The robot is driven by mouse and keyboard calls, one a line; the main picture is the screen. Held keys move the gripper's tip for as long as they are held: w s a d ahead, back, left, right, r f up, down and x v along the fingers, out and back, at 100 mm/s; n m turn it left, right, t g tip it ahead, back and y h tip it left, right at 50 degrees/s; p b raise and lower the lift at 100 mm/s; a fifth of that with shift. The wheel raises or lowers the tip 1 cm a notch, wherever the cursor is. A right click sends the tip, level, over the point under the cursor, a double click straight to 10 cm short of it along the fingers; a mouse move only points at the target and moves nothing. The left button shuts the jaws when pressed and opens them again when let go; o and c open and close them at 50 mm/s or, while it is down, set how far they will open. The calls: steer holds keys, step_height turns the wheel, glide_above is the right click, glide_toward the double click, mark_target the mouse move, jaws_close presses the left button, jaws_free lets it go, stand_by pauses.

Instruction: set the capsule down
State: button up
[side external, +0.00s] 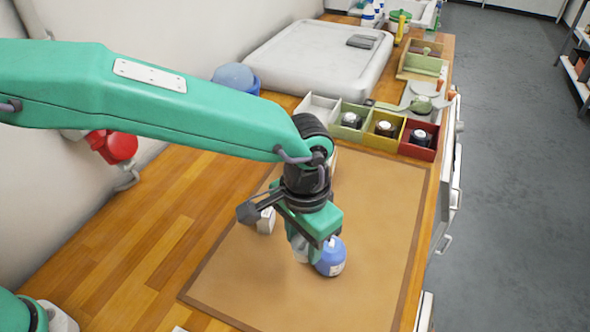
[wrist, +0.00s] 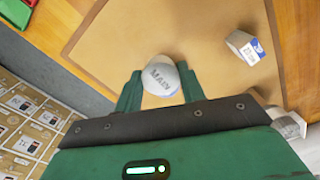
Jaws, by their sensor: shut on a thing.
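The capsule is a rounded blue and white thing (side external: 331,258) low over the brown mat (side external: 250,280) in the side view. In the wrist view the capsule (wrist: 160,76) shows its whitish end with dark lettering, between the two green fingers. My gripper (side external: 317,250) points down and is shut on it; it also shows in the wrist view (wrist: 159,92). One finger partly hides the capsule in the side view. I cannot tell whether its underside touches the mat.
A small white box (side external: 266,221) with a blue label stands on the mat near my gripper; it also shows in the wrist view (wrist: 243,47). White, green, yellow and red bins (side external: 418,152) line the mat's far edge. The mat's right side is clear.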

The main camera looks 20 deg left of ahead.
steer(key=w+a+f, duration=0.1)
steer(key=w+f, duration=0.1)
steer(key=w, duration=0.1)
steer(key=w+a+f, duration=0.1)
steer(key=w+f, duration=0.1)
steer(key=w, duration=0.1)
steer(key=w+a+f, duration=0.1)
steer(key=w+f, duration=0.1)
steer(key=w, duration=0.1)
steer(key=shift+w+a+f, duration=0.1)
steer(key=shift+w+a, duration=0.2)
steer(key=shift+a, duration=0.05)
steer(key=shift+f, duration=0.1)
steer(key=shift+f, duration=1.9)
steer(key=shift+f, duration=0.15)
steer(key=o, duration=0.9)
steer(key=shift+o, duration=0.2)
step_height(320, 180, up, 12)
